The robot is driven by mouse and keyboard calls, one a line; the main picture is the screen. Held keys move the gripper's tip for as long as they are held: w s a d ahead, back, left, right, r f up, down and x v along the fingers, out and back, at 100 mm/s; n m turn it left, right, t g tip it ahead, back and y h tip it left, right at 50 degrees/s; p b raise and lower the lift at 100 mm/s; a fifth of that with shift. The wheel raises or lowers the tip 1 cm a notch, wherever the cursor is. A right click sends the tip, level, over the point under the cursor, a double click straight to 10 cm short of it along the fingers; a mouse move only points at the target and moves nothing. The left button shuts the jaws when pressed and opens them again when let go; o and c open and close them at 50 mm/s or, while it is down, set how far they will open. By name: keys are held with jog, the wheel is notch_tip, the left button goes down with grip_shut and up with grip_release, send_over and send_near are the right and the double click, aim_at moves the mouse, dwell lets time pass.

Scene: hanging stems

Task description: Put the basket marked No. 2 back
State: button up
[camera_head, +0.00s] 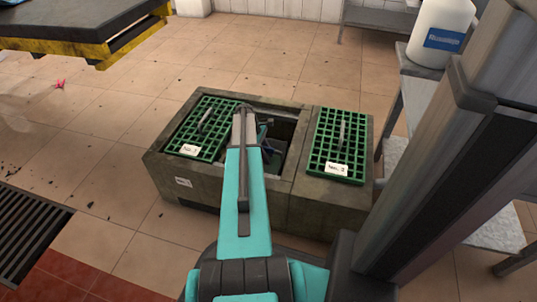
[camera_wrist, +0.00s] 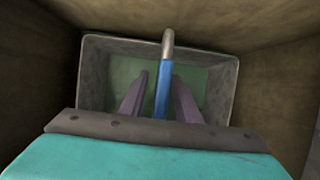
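A grey metal basket (camera_wrist: 88,75) with a greenish floor sits down in the pit in the wrist view. Its upright handle (camera_wrist: 163,85) has a blue grip and a bare metal bend at the top. My gripper (camera_wrist: 160,76) is open, with one finger on each side of the blue grip and small gaps showing. In the head view my gripper reaches into the open middle of the stone box (camera_head: 292,150), and my arm hides most of it. No number shows on the basket.
Green grid lids lie left (camera_head: 210,112) and right (camera_head: 342,130) of the opening, each with a handle and a white tag; the right tag seems to read No. 2. Pit walls stand close around the basket. A bench (camera_head: 412,95) with a white jug (camera_head: 440,20) stands right.

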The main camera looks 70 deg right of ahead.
jog(key=p+v, duration=0.5)
jog(key=v, duration=0.7)
jog(key=shift+r+p, duration=0.1)
jog(key=shift+p, duration=0.2)
dwell(0.3)
jog(key=shift+s, duration=0.1)
